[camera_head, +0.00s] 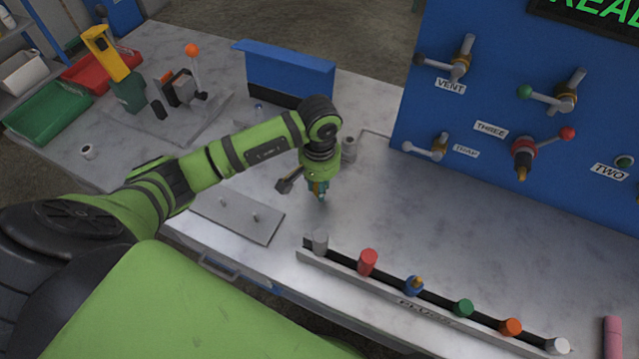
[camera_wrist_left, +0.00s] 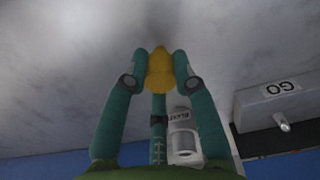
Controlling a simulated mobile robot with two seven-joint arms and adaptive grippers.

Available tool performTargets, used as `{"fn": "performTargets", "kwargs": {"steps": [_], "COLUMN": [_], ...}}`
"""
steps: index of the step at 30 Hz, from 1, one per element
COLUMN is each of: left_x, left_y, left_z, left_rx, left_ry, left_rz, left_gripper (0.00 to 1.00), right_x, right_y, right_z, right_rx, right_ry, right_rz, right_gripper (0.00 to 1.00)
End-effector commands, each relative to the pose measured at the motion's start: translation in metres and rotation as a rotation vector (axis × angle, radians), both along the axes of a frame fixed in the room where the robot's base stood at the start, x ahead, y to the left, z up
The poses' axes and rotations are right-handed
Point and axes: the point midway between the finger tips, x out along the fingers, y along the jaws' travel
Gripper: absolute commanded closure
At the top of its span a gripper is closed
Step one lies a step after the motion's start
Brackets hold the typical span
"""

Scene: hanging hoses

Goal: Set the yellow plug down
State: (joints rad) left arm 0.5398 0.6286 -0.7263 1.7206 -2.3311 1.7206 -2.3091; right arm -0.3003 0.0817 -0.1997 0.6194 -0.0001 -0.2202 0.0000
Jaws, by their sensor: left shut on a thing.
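The yellow plug (camera_wrist_left: 160,70) sits between the teal fingers of my left gripper (camera_wrist_left: 160,66) in the left wrist view, its rounded tip pointing away from the palm. In the head view my left gripper (camera_head: 320,194) points down over the grey bench (camera_head: 365,215), shut on the plug, which is mostly hidden by the fingers there. I cannot tell whether the plug touches the bench top. My right gripper is not in view.
A rack (camera_head: 385,297) with several coloured plugs runs along the bench's front edge. A flat plate (camera_head: 238,214) with two pegs lies left of the gripper. A blue valve panel (camera_head: 500,110) stands at the back right. Bench between gripper and panel is clear.

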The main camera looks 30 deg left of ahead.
Motion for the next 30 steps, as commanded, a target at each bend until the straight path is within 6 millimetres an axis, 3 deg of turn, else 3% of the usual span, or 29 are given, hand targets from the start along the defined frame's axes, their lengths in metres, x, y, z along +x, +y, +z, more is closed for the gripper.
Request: {"fn": "performTargets", "kwargs": {"steps": [1,2,16,30], "left_x": [0.0,0.0,0.001,0.001], "left_y": [0.0,0.0,0.0,0.0], "left_z": [0.0,0.0,0.007,0.099], "left_rx": [0.0,0.0,-0.001,0.001], "left_ry": [-0.001,-0.001,-0.002,-0.006], "left_rz": [0.0,0.0,0.0,-0.001], "left_gripper": [0.61,0.49,0.49,0.49], "right_x": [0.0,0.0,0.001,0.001], "right_y": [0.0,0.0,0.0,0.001], "right_z": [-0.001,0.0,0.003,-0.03], "right_rx": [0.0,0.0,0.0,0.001], "right_ry": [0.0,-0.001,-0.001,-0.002], "right_rz": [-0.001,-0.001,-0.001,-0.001], "right_gripper": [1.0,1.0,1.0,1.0]}}
